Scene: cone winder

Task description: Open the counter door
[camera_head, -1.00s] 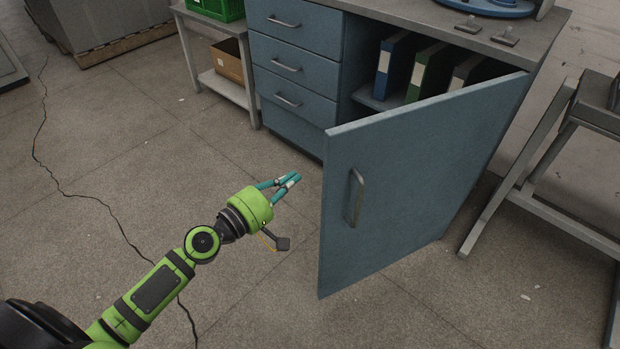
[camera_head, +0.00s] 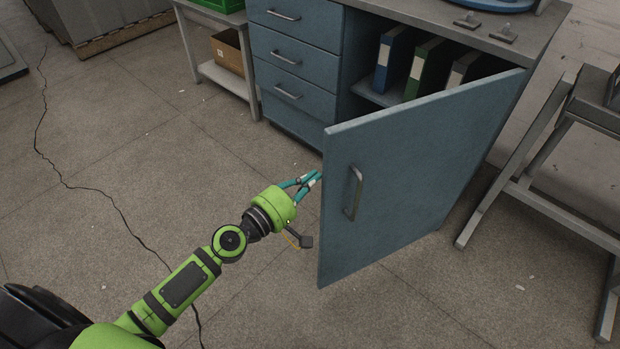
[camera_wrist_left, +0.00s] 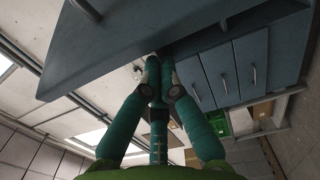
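The blue counter door (camera_head: 420,170) stands wide open, swung out from the counter, with its handle (camera_head: 353,193) on the face toward me. My left gripper (camera_head: 314,177) is just left of the door's free vertical edge, its fingertips close together with nothing between them. Whether the fingertips touch the door is unclear. The left wrist view shows the fingertips (camera_wrist_left: 161,62) drawn together by the door panel (camera_wrist_left: 130,45), with the handle (camera_wrist_left: 85,10) at upper left. My right gripper is not in view.
The counter (camera_head: 295,60) has several drawers left of the open compartment, which holds binders (camera_head: 427,68). A grey metal stand (camera_head: 540,170) is at the right. A shelf table with a cardboard box (camera_head: 228,50) is at the back left.

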